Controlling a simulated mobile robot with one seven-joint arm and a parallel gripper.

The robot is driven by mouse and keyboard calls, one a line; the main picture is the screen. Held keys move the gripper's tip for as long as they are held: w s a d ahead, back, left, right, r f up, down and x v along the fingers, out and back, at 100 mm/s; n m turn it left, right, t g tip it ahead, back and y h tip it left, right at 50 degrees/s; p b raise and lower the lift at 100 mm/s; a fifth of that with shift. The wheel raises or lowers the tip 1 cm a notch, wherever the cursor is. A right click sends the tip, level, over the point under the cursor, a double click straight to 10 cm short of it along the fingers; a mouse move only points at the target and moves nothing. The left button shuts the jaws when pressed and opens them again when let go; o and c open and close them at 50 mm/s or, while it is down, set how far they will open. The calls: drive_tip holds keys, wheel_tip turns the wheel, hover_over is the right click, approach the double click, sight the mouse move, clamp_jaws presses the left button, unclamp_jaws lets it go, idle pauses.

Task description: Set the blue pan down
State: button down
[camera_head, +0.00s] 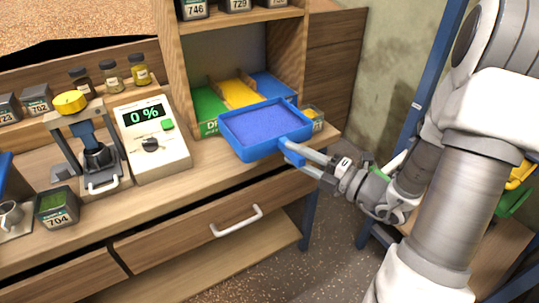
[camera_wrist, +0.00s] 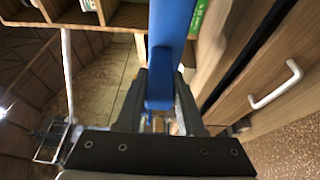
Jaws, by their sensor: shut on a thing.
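The blue pan (camera_head: 264,126) is a square shallow tray with blue contents and a short handle at its lower right. My gripper (camera_head: 290,156) is shut on the handle. In the head view the pan appears over the right end of the wooden counter (camera_head: 200,178), in front of the open cubby. I cannot tell whether its underside touches the counter. In the wrist view the blue handle (camera_wrist: 168,55) runs up between the fingers of my gripper (camera_wrist: 166,105); the pan's tray part is not clearly seen there.
Green (camera_head: 208,106), yellow (camera_head: 238,92) and blue (camera_head: 272,86) bins stand in the cubby behind the pan. A meter reading 0 % (camera_head: 151,138) stands to the left. A press (camera_head: 95,150) and a box marked 704 (camera_head: 57,207) are farther left. A drawer handle (camera_head: 237,220) sticks out below.

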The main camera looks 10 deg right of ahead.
sight(271, 151)
drive_tip(key=shift+w+a+f+b, duration=0.6)
drive_tip(key=shift+w+f+b, duration=0.35)
drive_tip(key=shift+w+f, duration=0.7)
drive_tip(key=shift+w+a+f+b, duration=0.55)
drive_tip(key=shift+w+f+b, duration=0.35)
drive_tip(key=shift+w+f, duration=0.75)
drive_tip(key=shift+w+a+f+b, duration=0.6)
drive_tip(key=shift+w+f+b, duration=0.35)
drive_tip(key=shift+w+f, duration=0.7)
drive_tip(key=shift+f, duration=0.15)
drive_tip(key=c, duration=0.5)
unclamp_jaws()
drive_tip(key=shift+s+f, duration=0.1)
drive_tip(key=p+v, duration=0.3)
drive_tip(key=v, duration=0.9)
